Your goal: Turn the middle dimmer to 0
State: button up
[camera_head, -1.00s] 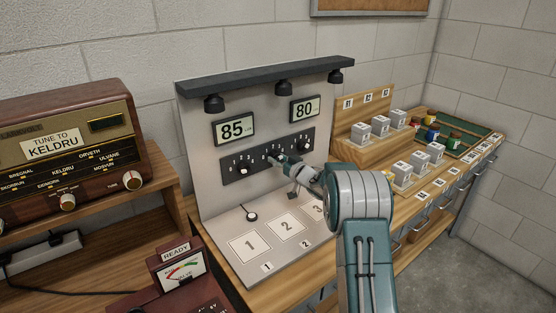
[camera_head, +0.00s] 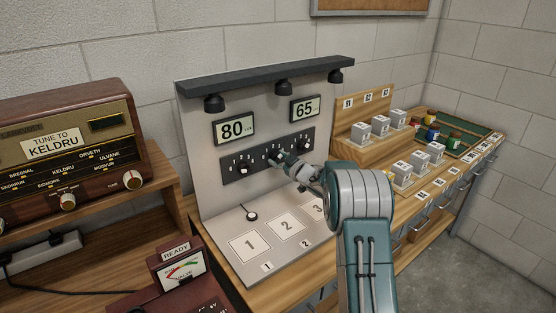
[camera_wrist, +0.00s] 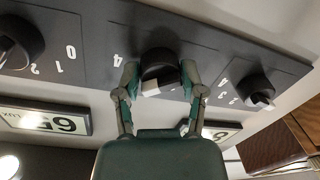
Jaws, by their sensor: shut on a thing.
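The middle dimmer (camera_wrist: 158,68) is a black knob with a white pointer mark, on a dark strip of three dimmers. In the wrist view my gripper (camera_wrist: 158,78) has one finger on each side of it and is shut on it. In the head view my gripper (camera_head: 282,160) covers most of the middle dimmer. The left dimmer (camera_head: 243,169) and right dimmer (camera_head: 303,146) stand clear on the strip. The left display (camera_head: 233,128) reads 80 and the right display (camera_head: 306,109) reads 65.
The upright panel (camera_head: 195,150) has a dark shelf with lamps (camera_head: 283,89) above the displays. A radio (camera_head: 70,150) stands at left; white blocks (camera_head: 380,125) stand at right.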

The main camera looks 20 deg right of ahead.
jog(key=n, duration=0.7)
jog(key=shift+r+h, duration=0.1)
jog(key=shift+h, duration=0.2)
jog(key=n, duration=0.6)
jog(key=n+h, duration=0.1)
jog(key=n, duration=0.4)
jog(key=shift+a+n, duration=0.1)
jog(key=shift+n, duration=0.3)
jog(key=n, duration=0.6)
jog(key=shift+s+f+t+h, duration=0.1)
jog(key=shift+f+t+h, duration=0.2)
jog(key=shift+f, duration=0.1)
jog(key=shift+n, duration=0.4)
jog(key=o, duration=1.1)
jog(key=shift+o, duration=0.2)
jog(key=shift+r, duration=0.25)
